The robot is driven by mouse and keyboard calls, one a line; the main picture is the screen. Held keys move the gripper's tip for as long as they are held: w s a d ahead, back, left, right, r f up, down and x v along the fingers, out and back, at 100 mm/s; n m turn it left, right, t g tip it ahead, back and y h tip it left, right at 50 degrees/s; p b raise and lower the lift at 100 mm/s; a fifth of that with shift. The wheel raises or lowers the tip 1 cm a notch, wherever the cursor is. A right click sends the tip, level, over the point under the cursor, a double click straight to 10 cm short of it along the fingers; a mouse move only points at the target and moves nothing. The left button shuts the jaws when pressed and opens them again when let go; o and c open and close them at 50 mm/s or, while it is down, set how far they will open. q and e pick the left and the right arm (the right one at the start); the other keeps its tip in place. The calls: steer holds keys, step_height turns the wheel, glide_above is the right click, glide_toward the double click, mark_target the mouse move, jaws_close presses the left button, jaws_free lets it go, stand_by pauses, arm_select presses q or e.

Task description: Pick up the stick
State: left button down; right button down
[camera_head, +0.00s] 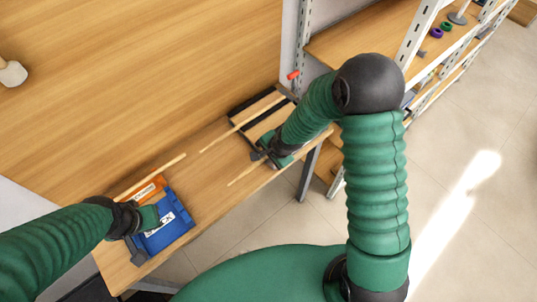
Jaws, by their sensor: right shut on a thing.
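A thin light wooden stick (240,178) runs out to the lower left from my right gripper (259,160). The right gripper is shut on this stick, close to the front edge of the wooden table (215,178); my arm hides part of the grip. A second thin stick (240,126) lies diagonally behind it, towards a dark-framed tray (246,104). A third stick (155,174) is at the left, by an orange item. My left gripper (140,228) is over a blue box (172,232) with white lettering; its finger gap is not clear.
An orange item (151,188) lies behind the blue box. A wooden wall or panel (150,75) rises behind the table. A metal shelf unit (413,40) stands at the right, with a small red object (293,75) near its post. The tabletop between the box and the tray is mostly clear.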

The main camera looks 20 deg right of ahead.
steer(key=s+a+r+p, duration=0.1)
steer(key=s+r+p, duration=0.1)
steer(key=s+p, duration=0.4)
steer(key=s+a+r+p, duration=0.1)
steer(key=s+r+p, duration=0.1)
steer(key=s+p, duration=0.4)
steer(key=s, duration=0.4)
steer(key=shift+a, duration=0.4)
steer(key=shift+w, duration=0.15)
